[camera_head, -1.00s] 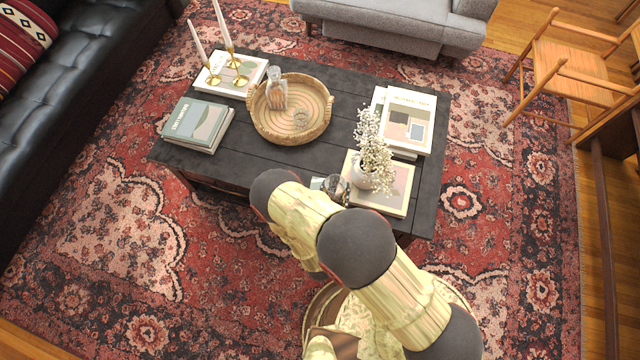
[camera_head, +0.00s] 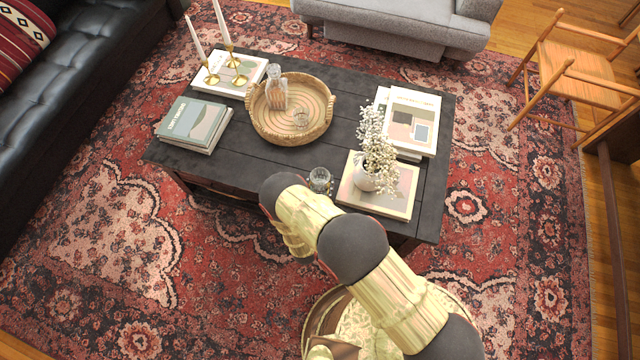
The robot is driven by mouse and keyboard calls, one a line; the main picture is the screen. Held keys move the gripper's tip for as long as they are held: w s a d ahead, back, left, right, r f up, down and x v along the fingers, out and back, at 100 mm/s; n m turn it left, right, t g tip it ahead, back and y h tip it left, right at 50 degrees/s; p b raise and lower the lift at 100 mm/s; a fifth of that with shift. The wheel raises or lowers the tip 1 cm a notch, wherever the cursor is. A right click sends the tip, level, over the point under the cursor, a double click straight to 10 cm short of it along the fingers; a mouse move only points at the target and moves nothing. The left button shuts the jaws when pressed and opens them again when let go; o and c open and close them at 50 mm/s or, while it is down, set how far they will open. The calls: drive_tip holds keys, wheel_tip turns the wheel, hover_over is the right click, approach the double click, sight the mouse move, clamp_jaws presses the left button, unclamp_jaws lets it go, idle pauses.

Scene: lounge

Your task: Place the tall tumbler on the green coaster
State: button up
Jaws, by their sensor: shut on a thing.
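A clear glass tumbler (camera_head: 320,180) shows at the near edge of the dark coffee table, just left of the book with the vase. My arm (camera_head: 312,216) reaches up from the bottom right and ends close below the tumbler. My gripper is hidden behind the arm, so its hold on the tumbler cannot be seen. The tumbler's base is partly hidden, and I cannot tell whether it touches the table. The green coaster is not clearly visible now.
The coffee table (camera_head: 345,97) also bears a round woven tray (camera_head: 257,127) with a decanter (camera_head: 276,88) and a small glass (camera_head: 300,118). A white flower vase (camera_head: 366,179) stands close to the right of the tumbler. Books and candlesticks stand farther off.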

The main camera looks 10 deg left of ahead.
drive_tip(key=shift+a+f, duration=0.1)
drive_tip(key=shift+f, duration=0.1)
drive_tip(key=o, duration=1.3)
drive_tip(key=shift+o, duration=0.4)
drive_tip(key=shift+s+r, duration=0.1)
drive_tip(key=shift+s, duration=0.1)
drive_tip(key=s+p, duration=0.2)
drive_tip(key=s, duration=0.9)
drive_tip(key=shift+s, duration=0.3)
